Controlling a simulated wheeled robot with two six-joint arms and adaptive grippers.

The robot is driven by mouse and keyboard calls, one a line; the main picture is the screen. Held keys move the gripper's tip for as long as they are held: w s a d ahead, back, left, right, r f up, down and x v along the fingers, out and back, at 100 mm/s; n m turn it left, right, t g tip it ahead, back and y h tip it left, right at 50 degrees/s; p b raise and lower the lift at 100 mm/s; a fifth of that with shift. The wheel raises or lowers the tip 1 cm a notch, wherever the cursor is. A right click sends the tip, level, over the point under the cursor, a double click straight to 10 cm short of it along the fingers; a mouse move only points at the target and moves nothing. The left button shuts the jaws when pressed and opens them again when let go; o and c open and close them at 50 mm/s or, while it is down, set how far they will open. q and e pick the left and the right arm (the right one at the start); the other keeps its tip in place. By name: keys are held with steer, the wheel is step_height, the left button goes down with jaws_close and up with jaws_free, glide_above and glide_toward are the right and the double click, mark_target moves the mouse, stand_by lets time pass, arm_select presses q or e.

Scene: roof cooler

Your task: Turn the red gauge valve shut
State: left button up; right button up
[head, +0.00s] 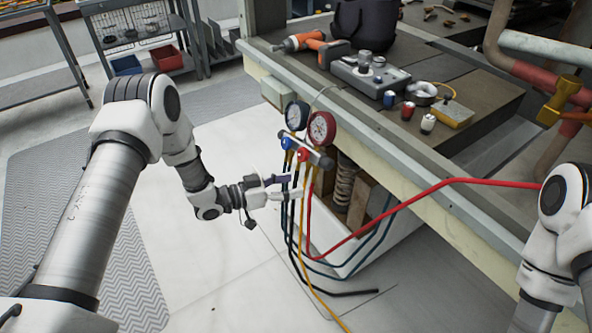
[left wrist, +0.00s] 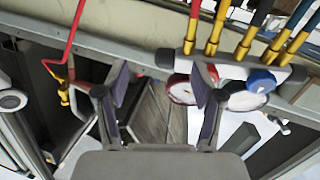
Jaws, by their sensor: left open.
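The red gauge valve (head: 303,155) is a small red knob on the manifold, below the red-rimmed gauge (head: 321,128) at the bench's front edge. In the left wrist view the red knob (left wrist: 212,72) shows partly, behind the right-hand finger. My left gripper (head: 287,187) is open and empty, just below and left of the knob in the head view. In the left wrist view its fingers (left wrist: 162,70) stand apart, with the red gauge beyond the right-hand finger. Whether a finger touches the knob cannot be told. My right arm shows at the right edge; its gripper is out of view.
The blue valve (head: 287,143) and blue gauge (head: 297,115) sit beside the red ones. Red, yellow and dark hoses hang close to my left gripper. The bench (head: 440,165) holds a drill (head: 311,46) and small canisters. Floor to the left is mostly clear.

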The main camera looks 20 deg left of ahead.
arm_select(q)
steer(key=m+t+h+b, duration=0.1)
steer(key=m+b, duration=0.1)
steer(key=b, duration=0.1)
glide_toward(300, 155)
steer(key=f, duration=0.1)
steer(key=x, duration=0.8)
steer(key=shift+w+d+r, duration=0.15)
steer(key=shift+d+r, duration=0.15)
steer(key=shift+r, duration=0.1)
arm_select(e)
step_height(300, 155, down, 5)
steer(key=shift+f, duration=0.15)
arm_select(q)
steer(key=c, duration=1.1)
